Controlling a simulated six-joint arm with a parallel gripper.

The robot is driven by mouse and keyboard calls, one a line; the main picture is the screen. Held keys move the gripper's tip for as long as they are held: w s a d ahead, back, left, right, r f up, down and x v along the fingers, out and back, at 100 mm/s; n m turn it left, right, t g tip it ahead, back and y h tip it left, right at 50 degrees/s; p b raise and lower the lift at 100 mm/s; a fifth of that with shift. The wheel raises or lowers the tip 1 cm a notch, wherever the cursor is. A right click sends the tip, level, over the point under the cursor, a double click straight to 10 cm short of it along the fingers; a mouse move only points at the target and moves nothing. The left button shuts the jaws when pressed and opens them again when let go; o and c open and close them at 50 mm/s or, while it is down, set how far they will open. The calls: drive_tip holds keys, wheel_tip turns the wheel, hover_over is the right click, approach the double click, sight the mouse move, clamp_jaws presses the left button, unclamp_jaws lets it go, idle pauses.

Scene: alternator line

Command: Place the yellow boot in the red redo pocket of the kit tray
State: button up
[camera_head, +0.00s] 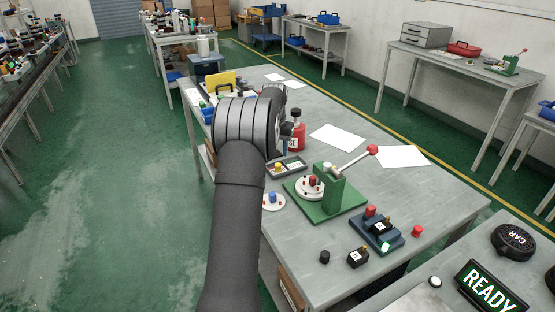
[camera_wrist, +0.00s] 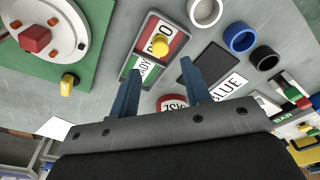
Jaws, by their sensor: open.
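The kit tray (camera_wrist: 131,72) is a narrow grey tray with a red pocket (camera_wrist: 172,31) and a green pocket (camera_wrist: 146,69). The yellow boot (camera_wrist: 160,46) stands in the red pocket on its white label, partly covering the lettering. In the head view, the tray (camera_head: 300,168) lies behind the green press, with the yellow boot (camera_head: 278,165) in it. My gripper (camera_wrist: 161,82) is open and empty. Its fingers show apart in the wrist view, over the near end of the tray, clear of the boot. My arm hides most of the gripper in the head view.
The green press (camera_head: 333,195) with its red-knobbed lever stands right of the tray. A red bottle (camera_head: 296,136) stands behind the tray. White, blue and black rings (camera_wrist: 240,38) lie on the bench. A small yellow part (camera_wrist: 68,82) is at the green plate's edge.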

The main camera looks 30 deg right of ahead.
sight(278, 165)
drive_tip(key=r, duration=0.5)
drive_tip(key=shift+s+a, duration=0.2)
drive_tip(key=shift+a, duration=0.05)
drive_tip(key=f, duration=0.8)
drive_tip(key=w+d+f, duration=0.1)
drive_tip(key=f, duration=0.3)
drive_tip(key=shift+f, duration=0.35)
wheel_tip(278, 165, up, 3)
drive_tip(key=shift+r, duration=0.75)
